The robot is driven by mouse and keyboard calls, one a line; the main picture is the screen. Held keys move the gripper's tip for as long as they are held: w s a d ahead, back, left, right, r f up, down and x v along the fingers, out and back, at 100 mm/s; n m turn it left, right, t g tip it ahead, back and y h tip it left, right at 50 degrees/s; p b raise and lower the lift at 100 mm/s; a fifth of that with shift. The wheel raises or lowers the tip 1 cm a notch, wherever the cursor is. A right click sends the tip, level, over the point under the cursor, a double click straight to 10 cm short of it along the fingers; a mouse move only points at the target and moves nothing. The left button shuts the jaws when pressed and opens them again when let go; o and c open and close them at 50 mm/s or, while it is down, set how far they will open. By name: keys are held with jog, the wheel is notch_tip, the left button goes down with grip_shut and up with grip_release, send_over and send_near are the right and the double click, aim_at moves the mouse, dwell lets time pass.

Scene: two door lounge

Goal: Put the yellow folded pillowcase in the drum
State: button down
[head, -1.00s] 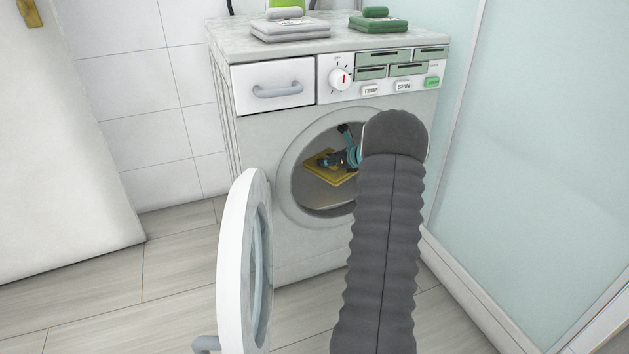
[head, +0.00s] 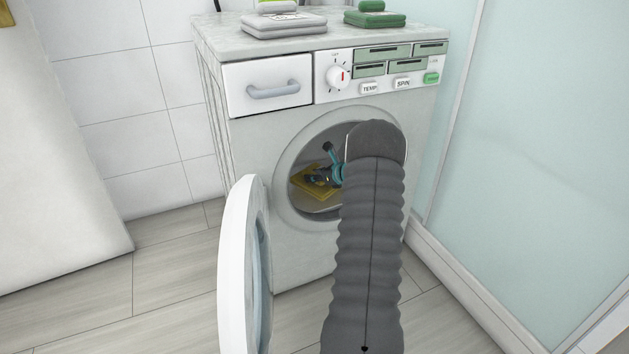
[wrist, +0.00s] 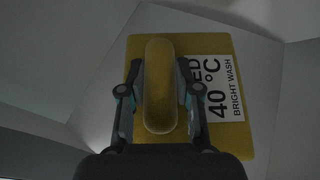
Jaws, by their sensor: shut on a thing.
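The yellow folded pillowcase (head: 315,186) is inside the drum (head: 297,163) of the washing machine, seen through the round opening. In the wrist view the pillowcase (wrist: 238,75) is a flat yellow square with a raised rounded grip on top and a white label reading "40 °C" and "BRIGHT WASH". My gripper (head: 322,176) is inside the drum; in the wrist view its fingers (wrist: 160,95) are shut on the raised grip, one on each side. My arm hides the right part of the opening. I cannot tell whether the pillowcase touches the drum's floor.
The round white door (head: 240,265) stands open to the left of the opening. A grey folded stack (head: 284,27) and a green folded stack (head: 375,19) lie on the machine's top (head: 330,38). A glass panel (head: 530,150) stands close on the right.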

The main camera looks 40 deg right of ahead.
jog(key=shift+f, duration=0.75)
jog(key=shift+f+b, duration=0.2)
jog(key=shift+b, duration=0.1)
jog(key=c, duration=0.8)
grip_release()
jog(key=shift+r, duration=0.2)
jog(key=shift+s+r+p, duration=0.15)
jog(key=shift+p, duration=0.2)
jog(key=v, duration=1.1)
jog(key=shift+s, duration=0.3)
jog(key=shift+d, duration=0.1)
